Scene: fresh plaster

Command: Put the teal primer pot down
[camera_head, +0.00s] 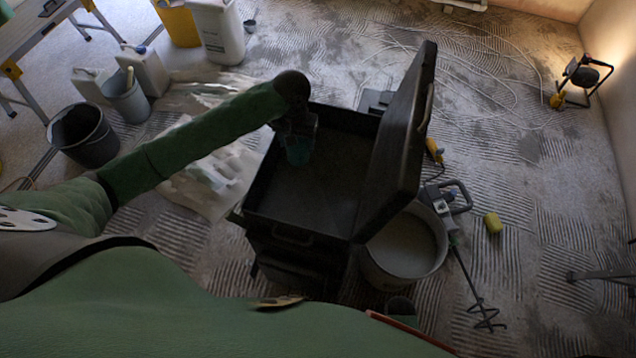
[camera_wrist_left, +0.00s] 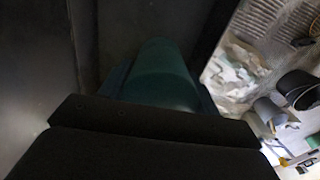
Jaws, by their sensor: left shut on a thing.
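The teal primer pot (camera_head: 299,152) is small and dark in the head view, at the far left part of the open black box (camera_head: 252,190). My left gripper (camera_head: 300,135) comes down from above and is shut on the pot. In the left wrist view the pot (camera_wrist_left: 160,75) sits between the fingers, close to a dark wall of the box. I cannot tell whether the pot's base touches the box floor. The gripper hides part of the pot.
The box's raised lid (camera_head: 405,120) stands on the right. A large bucket (camera_head: 405,280) and a mixer (camera_head: 445,200) are beside the box. Dark (camera_head: 82,135) and grey (camera_head: 126,97) buckets stand left, near crumpled sheeting (camera_head: 215,175). The box floor (camera_head: 320,190) looks clear.

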